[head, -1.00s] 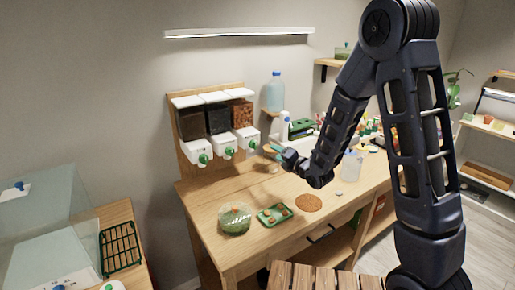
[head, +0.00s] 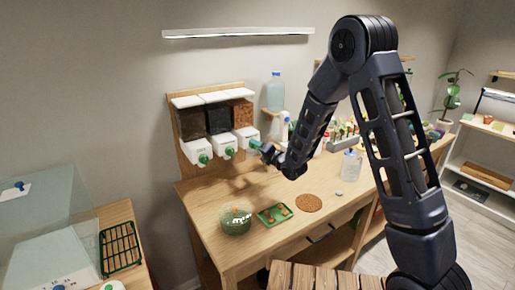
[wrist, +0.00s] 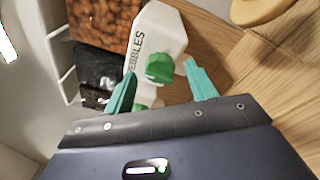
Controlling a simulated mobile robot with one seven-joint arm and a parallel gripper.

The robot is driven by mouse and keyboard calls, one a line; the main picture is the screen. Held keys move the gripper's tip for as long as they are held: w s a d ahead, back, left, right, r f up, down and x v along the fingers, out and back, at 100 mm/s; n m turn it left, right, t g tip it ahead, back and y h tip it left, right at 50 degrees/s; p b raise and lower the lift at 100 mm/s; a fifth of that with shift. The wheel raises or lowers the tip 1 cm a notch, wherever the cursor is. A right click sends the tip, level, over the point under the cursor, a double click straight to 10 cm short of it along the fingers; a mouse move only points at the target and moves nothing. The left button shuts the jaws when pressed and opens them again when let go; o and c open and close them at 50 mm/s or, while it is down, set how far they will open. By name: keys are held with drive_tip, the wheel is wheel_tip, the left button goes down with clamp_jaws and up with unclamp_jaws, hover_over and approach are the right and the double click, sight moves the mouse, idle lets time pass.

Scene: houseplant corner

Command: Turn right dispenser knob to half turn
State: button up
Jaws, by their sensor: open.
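The right dispenser (head: 243,133) is a white box under a clear bin of brown pebbles, fixed to a wooden backboard. In the wrist view its white front (wrist: 155,32) reads "PEBBLES". Its green knob (wrist: 160,68) shows between my two teal fingertips, with a visible gap at the right finger. In the head view my gripper (head: 263,149) is right at this dispenser's front and hides most of the knob. My gripper is open, with nothing held. How deep the knob sits between the fingers is hard to tell.
The middle dispenser (head: 223,147) and left dispenser (head: 197,153) stand close beside it, each with a green knob. A water bottle (head: 275,90) stands behind.

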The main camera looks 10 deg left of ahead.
drive_tip(key=shift+w+a, duration=0.2)
drive_tip(key=shift+a, duration=0.1)
drive_tip(key=shift+c, duration=0.3)
drive_tip(key=c, duration=0.9)
drive_tip(key=shift+m, duration=0.3)
